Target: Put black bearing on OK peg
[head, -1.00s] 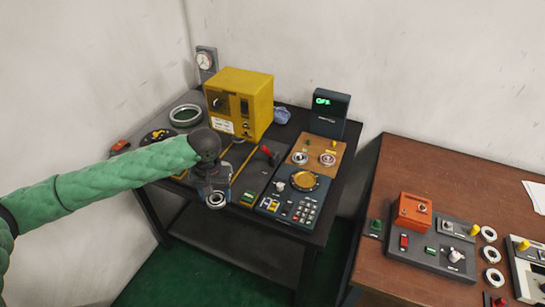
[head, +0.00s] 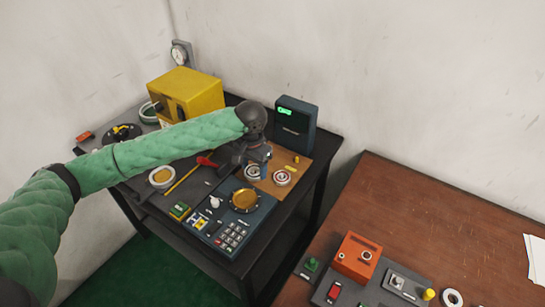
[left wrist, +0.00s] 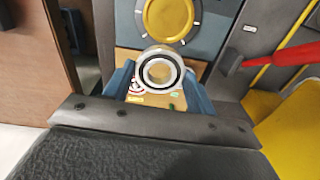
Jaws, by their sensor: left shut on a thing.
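My left gripper (head: 262,159) is over the far part of the grey console, just above the brown board (head: 301,164). It is shut on a bearing (left wrist: 141,72), a silver and dark ring with a pale inner band, between its blue fingers in the left wrist view. In the head view two ringed spots (head: 252,172) and (head: 282,178) sit on the board. The gripper partly hides the board.
A dark box with a green display (head: 295,128) stands behind the board. A gold disc (head: 245,200) and keypad (head: 232,236) are in front. A brown table (head: 440,225) is at right.

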